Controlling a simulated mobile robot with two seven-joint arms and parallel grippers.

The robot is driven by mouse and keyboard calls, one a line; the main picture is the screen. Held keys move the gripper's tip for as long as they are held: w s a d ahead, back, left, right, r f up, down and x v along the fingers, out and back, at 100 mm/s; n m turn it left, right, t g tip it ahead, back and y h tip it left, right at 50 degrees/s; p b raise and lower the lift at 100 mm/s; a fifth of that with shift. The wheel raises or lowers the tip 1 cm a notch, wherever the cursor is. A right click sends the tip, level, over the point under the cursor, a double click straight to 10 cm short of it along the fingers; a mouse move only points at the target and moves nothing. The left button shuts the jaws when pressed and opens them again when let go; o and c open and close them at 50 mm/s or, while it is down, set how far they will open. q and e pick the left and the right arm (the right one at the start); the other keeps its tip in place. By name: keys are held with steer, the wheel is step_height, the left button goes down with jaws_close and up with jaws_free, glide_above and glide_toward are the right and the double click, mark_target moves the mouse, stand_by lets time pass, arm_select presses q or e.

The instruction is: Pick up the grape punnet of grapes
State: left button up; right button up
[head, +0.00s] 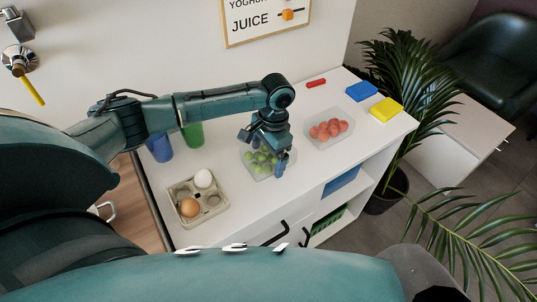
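The grape punnet (258,172) is a clear, shallow tray of green grapes on the white counter, near its middle. My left gripper (266,154) is directly over the punnet, pointing down, with its two fingers spread apart. One finger is at the punnet's right side and the other near its upper left. The gripper covers part of the grapes, and I cannot tell whether the fingers touch the punnet. My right gripper is not in view.
A second clear punnet (345,126) with red fruit stands to the right. An egg carton (184,217) with two eggs is at the left front. A blue cup (160,148) and a green cup (193,135) stand behind. Blue (361,91) and yellow (386,109) blocks lie at the far right.

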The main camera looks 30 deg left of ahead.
arm_select(q)
steer(key=c, duration=0.9)
steer(key=shift+r, duration=0.2)
